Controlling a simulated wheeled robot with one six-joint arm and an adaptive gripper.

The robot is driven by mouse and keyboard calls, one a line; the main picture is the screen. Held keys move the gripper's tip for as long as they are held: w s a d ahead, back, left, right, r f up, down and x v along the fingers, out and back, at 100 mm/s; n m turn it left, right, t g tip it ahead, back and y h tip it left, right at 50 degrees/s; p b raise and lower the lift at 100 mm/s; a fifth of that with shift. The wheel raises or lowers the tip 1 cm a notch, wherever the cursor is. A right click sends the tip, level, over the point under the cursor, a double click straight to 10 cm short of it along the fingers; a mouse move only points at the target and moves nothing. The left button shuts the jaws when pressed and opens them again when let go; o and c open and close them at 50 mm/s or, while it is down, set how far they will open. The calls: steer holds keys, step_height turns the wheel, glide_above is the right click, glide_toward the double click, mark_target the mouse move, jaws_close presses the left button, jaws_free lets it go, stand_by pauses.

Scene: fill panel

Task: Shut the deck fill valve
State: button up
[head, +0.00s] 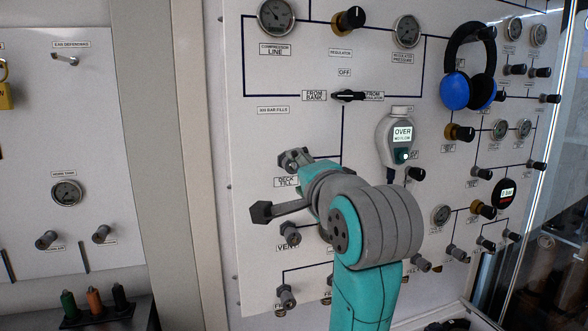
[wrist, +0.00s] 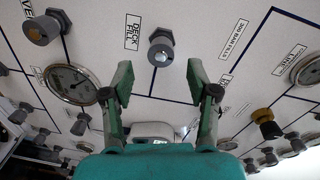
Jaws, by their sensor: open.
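The deck fill valve (head: 294,160) is a grey knob on a hex base on the white panel, above its DECK FILL label (head: 286,182). In the wrist view, the same grey deck fill knob (wrist: 161,50) is at the upper middle, with its label to its left. My gripper (wrist: 158,78) is open and empty. Its two green fingers stand on either side below the knob in that view, which shows in line with the gap, apart from the fingers. In the head view my arm's end is just right of and below the valve, and the fingers are mostly hidden.
The VENT knob (head: 290,234) is below the deck fill valve; a gauge (wrist: 70,84) is close to the left finger in the wrist view. A handheld meter (head: 399,137) and blue headphones (head: 468,75) hang to the right. My arm hides part of the lower panel.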

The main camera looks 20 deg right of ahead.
steer(key=s, duration=0.6)
steer(key=shift+s, duration=0.25)
steer(key=shift+a, duration=0.1)
